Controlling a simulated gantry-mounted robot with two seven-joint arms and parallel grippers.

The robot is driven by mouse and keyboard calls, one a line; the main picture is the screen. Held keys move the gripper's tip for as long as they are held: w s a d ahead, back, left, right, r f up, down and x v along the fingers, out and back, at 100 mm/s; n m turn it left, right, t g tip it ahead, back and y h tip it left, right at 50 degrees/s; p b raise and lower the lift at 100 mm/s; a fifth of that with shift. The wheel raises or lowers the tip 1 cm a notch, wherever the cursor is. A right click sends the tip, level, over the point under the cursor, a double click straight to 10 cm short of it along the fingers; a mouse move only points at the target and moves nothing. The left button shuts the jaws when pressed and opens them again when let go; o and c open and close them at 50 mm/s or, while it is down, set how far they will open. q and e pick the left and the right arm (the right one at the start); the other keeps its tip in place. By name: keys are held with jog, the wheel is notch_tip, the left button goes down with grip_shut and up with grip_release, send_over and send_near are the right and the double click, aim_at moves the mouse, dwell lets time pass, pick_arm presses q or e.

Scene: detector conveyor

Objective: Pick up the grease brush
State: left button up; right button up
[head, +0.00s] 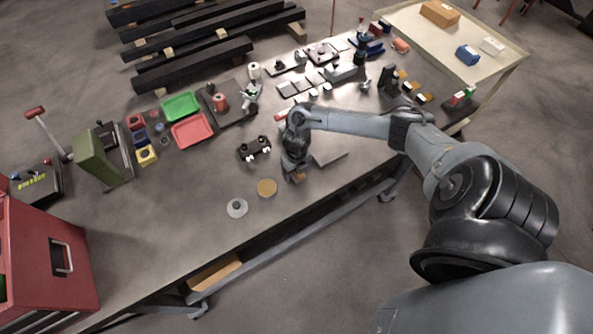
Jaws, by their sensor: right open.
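My right arm reaches in from the right over the long grey workbench (190,225). My right gripper (294,172) points down near the bench's front edge and is open. A small orange-brown piece shows just below its fingers, partly hidden by them; I cannot tell what it is or whether it touches them. I cannot make out the grease brush for certain; it may be hidden by the gripper or too small to tell. My left gripper is not in view.
Left of the gripper are a black block with white parts (254,149), a tan disc (267,188) and a pale disc (237,208). Green (181,106) and red (192,130) trays lie farther back. A red toolbox (45,255) stands at left. The front-left bench top is clear.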

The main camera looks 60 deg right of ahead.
jog(key=shift+c, duration=0.4)
jog(key=c, duration=1.1)
jog(key=shift+r, duration=0.15)
jog(key=shift+w+r, duration=0.1)
jog(key=shift+r, duration=0.4)
notch_tip(320, 180, up, 2)
jog(key=shift+r, duration=0.2)
jog(key=shift+s+d+r+b, duration=0.1)
jog(key=shift+s+d+r, duration=0.65)
jog(key=shift+s+r, duration=0.75)
jog(key=shift+s+d+r+b, duration=0.1)
jog(key=shift+s+d+r, duration=0.75)
jog(key=shift+s, duration=1.3)
jog(key=shift+s+d+r+b, duration=0.1)
jog(key=shift+s+d+r, duration=0.5)
jog(key=shift+s+r, duration=0.95)
jog(key=shift+s+f, duration=0.25)
